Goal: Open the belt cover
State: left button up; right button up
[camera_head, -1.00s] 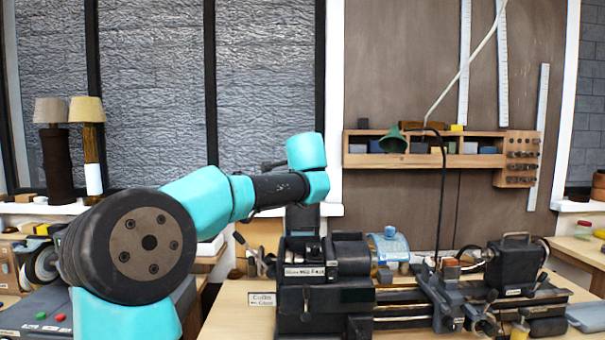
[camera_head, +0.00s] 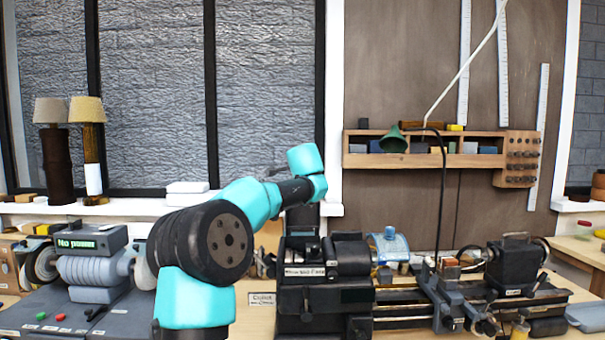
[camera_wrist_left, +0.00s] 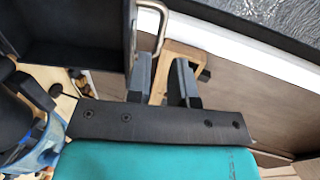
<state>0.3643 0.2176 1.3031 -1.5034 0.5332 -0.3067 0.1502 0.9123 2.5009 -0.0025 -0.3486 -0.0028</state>
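The dark lathe (camera_head: 325,300) stands on the bench, and its headstock is at the left end. An upright dark panel (camera_head: 302,219), which looks like the belt cover, rises behind the headstock under my left wrist. In the left wrist view a dark hollow panel (camera_wrist_left: 70,35) with a bent metal handle (camera_wrist_left: 153,28) fills the upper left. My left gripper (camera_wrist_left: 163,82) is open, its fingers apart just beside the handle. The near finger overlaps the handle's lower end; I cannot tell whether they touch. In the head view the left fingers are hidden. My right gripper is not seen.
A bench grinder (camera_head: 95,270) with a "No power" box stands at the left. A blue-tinted clear guard (camera_head: 390,247) sits behind the lathe. A wooden wall shelf (camera_head: 430,158) and a green lamp shade (camera_head: 393,140) are above. A small sign (camera_head: 262,299) is left of the headstock.

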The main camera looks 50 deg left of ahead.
pick_arm(q)
jog(key=shift+x, duration=3.25)
jog(key=shift+c, duration=0.2)
grip_shut()
